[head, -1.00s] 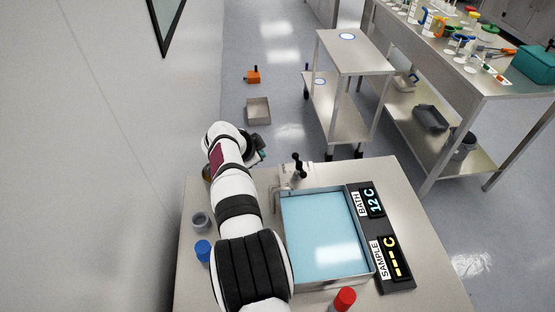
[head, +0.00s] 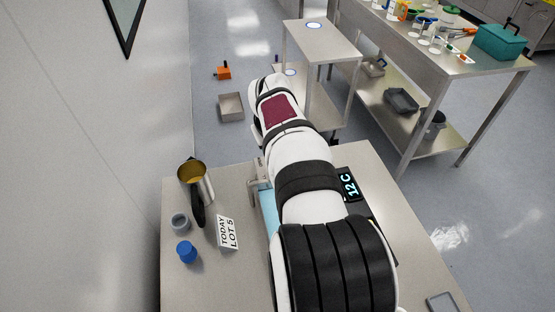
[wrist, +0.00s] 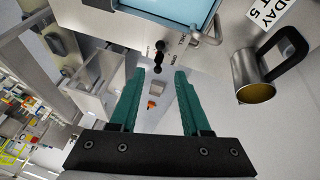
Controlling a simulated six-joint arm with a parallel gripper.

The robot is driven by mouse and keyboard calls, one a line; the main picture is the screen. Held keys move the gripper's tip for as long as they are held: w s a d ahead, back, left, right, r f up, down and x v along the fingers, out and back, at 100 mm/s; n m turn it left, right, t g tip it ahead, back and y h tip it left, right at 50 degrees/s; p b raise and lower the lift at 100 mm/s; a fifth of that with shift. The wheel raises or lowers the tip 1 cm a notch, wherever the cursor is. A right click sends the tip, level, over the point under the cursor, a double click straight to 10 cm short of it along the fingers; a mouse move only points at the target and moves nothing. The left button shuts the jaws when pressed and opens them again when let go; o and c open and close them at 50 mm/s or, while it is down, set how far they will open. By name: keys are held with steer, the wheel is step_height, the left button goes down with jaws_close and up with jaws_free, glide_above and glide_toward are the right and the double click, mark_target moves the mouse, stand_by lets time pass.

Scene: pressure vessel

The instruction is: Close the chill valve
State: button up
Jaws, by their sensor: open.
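The chill valve's black handle (wrist: 158,57) shows in the wrist view on the bench beside the bath, with small lettering near it. Its exact setting is hard to read. My gripper (wrist: 159,73) is open and empty, with the handle appearing between and just beyond the teal fingertips; I cannot tell the depth gap. The chilled bath (wrist: 185,9) is at the top of the wrist view. In the head view only a blue strip of the bath (head: 269,212) shows; my arm hides the valve and gripper.
A metal jug (head: 195,180) stands on the bench left of my arm, also in the wrist view (wrist: 252,78). A grey cup (head: 180,221), blue-capped bottle (head: 187,253) and "TODAY LOT 5" card (head: 228,233) are nearby. A cart (head: 318,42) stands beyond the bench.

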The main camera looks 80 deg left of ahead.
steer(key=x, duration=1.2)
steer(key=shift+c, duration=0.2)
jaws_close()
